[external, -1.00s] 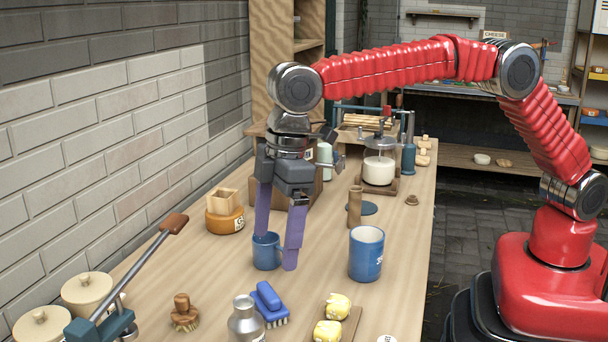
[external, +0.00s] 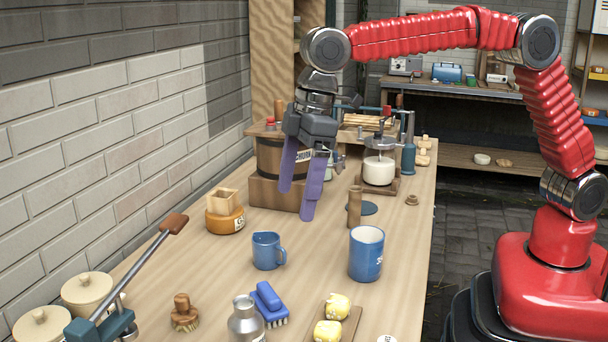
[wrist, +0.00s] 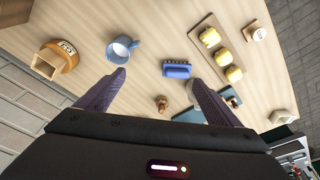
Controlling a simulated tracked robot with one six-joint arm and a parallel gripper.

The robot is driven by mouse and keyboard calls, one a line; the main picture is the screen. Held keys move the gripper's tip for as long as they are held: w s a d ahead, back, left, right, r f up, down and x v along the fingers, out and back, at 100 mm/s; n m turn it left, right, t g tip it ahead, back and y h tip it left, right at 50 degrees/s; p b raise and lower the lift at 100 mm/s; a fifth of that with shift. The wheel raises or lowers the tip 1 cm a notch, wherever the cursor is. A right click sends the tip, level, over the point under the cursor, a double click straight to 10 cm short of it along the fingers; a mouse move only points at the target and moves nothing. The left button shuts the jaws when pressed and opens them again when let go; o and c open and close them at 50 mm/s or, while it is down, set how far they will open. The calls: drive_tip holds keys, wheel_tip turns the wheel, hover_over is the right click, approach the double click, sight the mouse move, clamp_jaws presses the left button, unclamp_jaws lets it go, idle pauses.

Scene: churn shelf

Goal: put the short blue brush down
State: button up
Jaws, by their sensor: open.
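The short blue brush (external: 268,297) lies on the table with its bristles down, beside a metal milk can. In the wrist view the brush (wrist: 177,69) lies on the bare wood ahead of the fingers. My gripper (external: 297,202) is open and empty, with its two purple fingers apart. It hangs above the table behind the small blue mug, well away from the brush. The wrist view shows nothing between my fingers (wrist: 158,80).
The small blue mug (external: 268,251), the larger blue mug (external: 366,254), the metal can (external: 246,322), a round wooden brush (external: 184,313) and a board with yellow lumps (external: 352,326) stand nearby. A wooden churn (external: 281,160) stands behind the gripper. Mid-table has bare wood.

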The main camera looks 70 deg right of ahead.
drive_tip(key=s+d+r+m+t, duration=0.15)
drive_tip(key=s+d+r, duration=0.35)
drive_tip(key=d, duration=0.5)
drive_tip(key=s+d+r+m+t, duration=0.1)
drive_tip(key=s+d+r+m, duration=0.1)
drive_tip(key=s+d, duration=0.65)
drive_tip(key=s+d+f+m, duration=0.2)
drive_tip(key=s+d+f, duration=0.1)
drive_tip(key=s+d, duration=0.4)
drive_tip(key=s+d+f+m+t+h, duration=0.1)
drive_tip(key=s+d+f+m, duration=0.1)
drive_tip(key=s+d+f, duration=0.2)
drive_tip(key=s+d, duration=0.3)
drive_tip(key=s, duration=0.3)
drive_tip(key=shift+d, duration=0.2)
